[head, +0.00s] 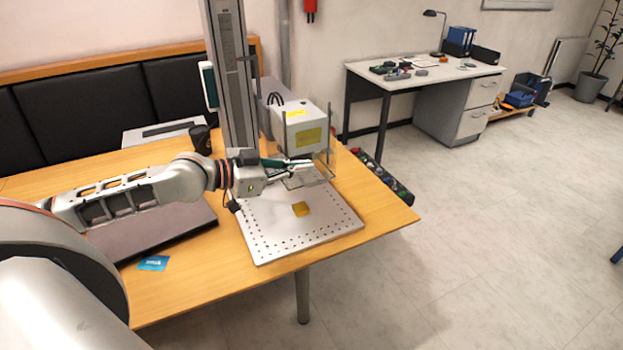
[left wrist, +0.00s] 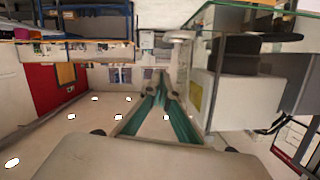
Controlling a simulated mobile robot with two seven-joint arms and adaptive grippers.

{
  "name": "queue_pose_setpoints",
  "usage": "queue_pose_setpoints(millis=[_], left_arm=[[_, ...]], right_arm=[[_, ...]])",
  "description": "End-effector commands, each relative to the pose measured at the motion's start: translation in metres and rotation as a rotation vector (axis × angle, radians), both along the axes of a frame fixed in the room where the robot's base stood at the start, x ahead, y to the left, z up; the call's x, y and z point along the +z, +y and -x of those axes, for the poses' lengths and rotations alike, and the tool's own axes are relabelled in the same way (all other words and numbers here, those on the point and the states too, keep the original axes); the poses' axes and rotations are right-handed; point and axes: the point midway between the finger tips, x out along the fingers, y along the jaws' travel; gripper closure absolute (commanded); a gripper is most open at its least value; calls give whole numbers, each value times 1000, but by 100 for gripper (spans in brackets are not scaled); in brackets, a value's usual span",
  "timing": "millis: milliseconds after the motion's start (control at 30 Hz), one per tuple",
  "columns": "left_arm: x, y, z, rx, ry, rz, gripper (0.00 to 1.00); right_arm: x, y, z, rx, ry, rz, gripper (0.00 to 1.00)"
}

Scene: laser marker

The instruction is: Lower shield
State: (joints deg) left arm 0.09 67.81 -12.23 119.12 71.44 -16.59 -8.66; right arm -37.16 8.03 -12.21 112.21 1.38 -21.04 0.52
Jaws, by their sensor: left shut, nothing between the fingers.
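The laser marker has a tall grey column (head: 233,75) and a white head (head: 303,128) with a yellow label. A clear shield (head: 310,178) with thin edges shows below and in front of the head, above the perforated metal plate (head: 268,238). My left gripper (head: 306,164) is shut and empty beside the shield's upper part. Whether it touches the shield I cannot tell. In the left wrist view its green fingers (left wrist: 161,78) are together, with glass-like edges at the upper right. My right gripper is out of view.
A dark closed laptop-like slab (head: 150,236) and a blue card (head: 153,263) lie on the wooden table (head: 205,285). A dark strip with coloured items (head: 385,180) is beside the table's right edge. A desk (head: 425,75) stands behind; the floor at right is clear.

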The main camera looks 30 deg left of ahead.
Motion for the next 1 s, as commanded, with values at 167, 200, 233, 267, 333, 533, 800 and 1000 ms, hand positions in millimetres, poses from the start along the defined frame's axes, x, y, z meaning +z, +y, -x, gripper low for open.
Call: queue_pose_setpoints(millis=[167,200,233,267,333,533,800,1000], left_arm=[[-3,-12,-19,-1,-4,5,100],[-3,-16,-23,-2,-4,5,100],[-4,-18,-26,-2,-4,5,100],[-9,-18,-27,-2,-1,4,100],[-25,-15,-27,-2,4,0,100],[-43,-12,-29,-2,2,0,100],[-47,-11,-29,-2,-1,0,100],[-47,-11,-29,-2,0,-1,100]], right_arm=[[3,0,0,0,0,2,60],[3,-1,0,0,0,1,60],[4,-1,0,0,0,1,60],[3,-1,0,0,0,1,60],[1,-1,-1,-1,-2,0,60],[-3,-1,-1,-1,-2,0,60],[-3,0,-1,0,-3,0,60],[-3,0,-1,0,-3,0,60]])
